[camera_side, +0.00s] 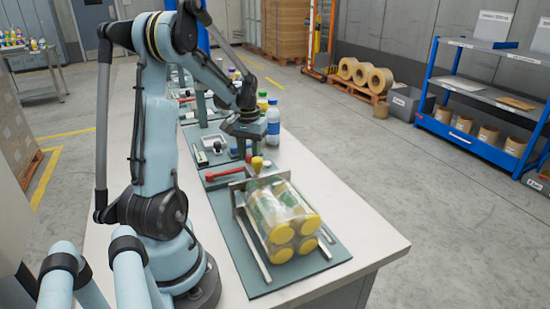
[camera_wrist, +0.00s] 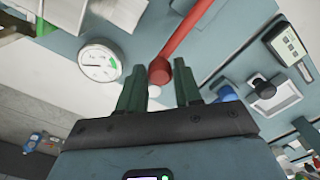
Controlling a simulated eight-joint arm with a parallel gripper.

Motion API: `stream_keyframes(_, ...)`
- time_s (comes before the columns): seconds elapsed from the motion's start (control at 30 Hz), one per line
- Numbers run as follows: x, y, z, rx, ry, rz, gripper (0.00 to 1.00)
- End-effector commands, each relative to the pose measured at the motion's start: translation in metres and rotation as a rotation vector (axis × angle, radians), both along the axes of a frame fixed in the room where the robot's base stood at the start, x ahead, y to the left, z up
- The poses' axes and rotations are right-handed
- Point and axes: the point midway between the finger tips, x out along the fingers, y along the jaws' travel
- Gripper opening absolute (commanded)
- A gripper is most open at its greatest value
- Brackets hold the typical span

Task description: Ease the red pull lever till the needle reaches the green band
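The red pull lever (camera_wrist: 190,32) runs down from the top of the wrist view to a round red knob at its end. My gripper (camera_wrist: 160,80) has its two dark green fingers apart, one on either side of the knob; I cannot tell whether they touch it. A white round gauge (camera_wrist: 99,64) is left of the fingers. Its green band is on the right part of the dial, and its thin needle seems to lie toward the left, off the band. In the side view the red lever (camera_side: 222,174) lies beside the clear-wrapped bundle, with my gripper (camera_side: 244,153) above it.
A bundle of yellow-capped jars (camera_side: 282,215) sits between metal rails at the bench front. Several bottles (camera_side: 272,118) stand by the bench's right edge. The bench's right front (camera_side: 365,235) is clear.

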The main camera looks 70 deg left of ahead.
Motion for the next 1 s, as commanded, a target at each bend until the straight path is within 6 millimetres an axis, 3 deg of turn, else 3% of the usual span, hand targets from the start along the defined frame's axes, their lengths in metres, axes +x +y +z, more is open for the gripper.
stream_keyframes(0.03,0.000,0.000,0.000,0.000,0.000,0.000,0.26)
stream_keyframes(0.2,0.000,0.000,0.000,0.000,0.000,0.000,0.00)
stream_keyframes(0.5,0.000,0.004,0.000,0.000,0.000,0.027,0.00)
stream_keyframes(0.8,-0.009,0.044,0.000,0.000,0.000,0.366,0.00)
stream_keyframes(1.0,-0.015,0.057,0.001,0.001,0.001,0.495,0.00)
